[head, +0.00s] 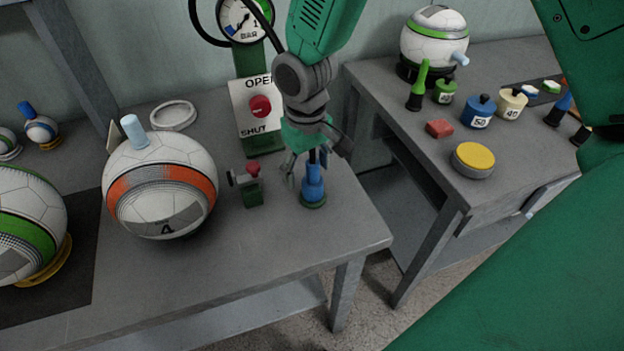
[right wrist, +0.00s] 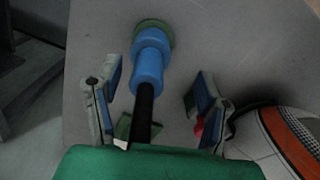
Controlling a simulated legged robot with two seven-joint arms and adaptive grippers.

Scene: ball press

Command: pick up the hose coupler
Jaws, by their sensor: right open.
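The hose coupler (head: 313,184) is a blue stepped cylinder standing upright on a green base near the right end of the grey table, with a black hose from its top. It also shows in the right wrist view (right wrist: 150,62), with the hose running back between the fingers. My right gripper (head: 315,158) is open above it in the head view. In the right wrist view my right gripper (right wrist: 156,88) has its blue-padded fingers apart on either side of the hose and the coupler's lower line, not touching the coupler. My left gripper is not in view.
A small green valve block with a red knob (head: 253,168) stands left of the coupler. A ball with an orange band (head: 160,187) is farther left. The table's front right corner is clear.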

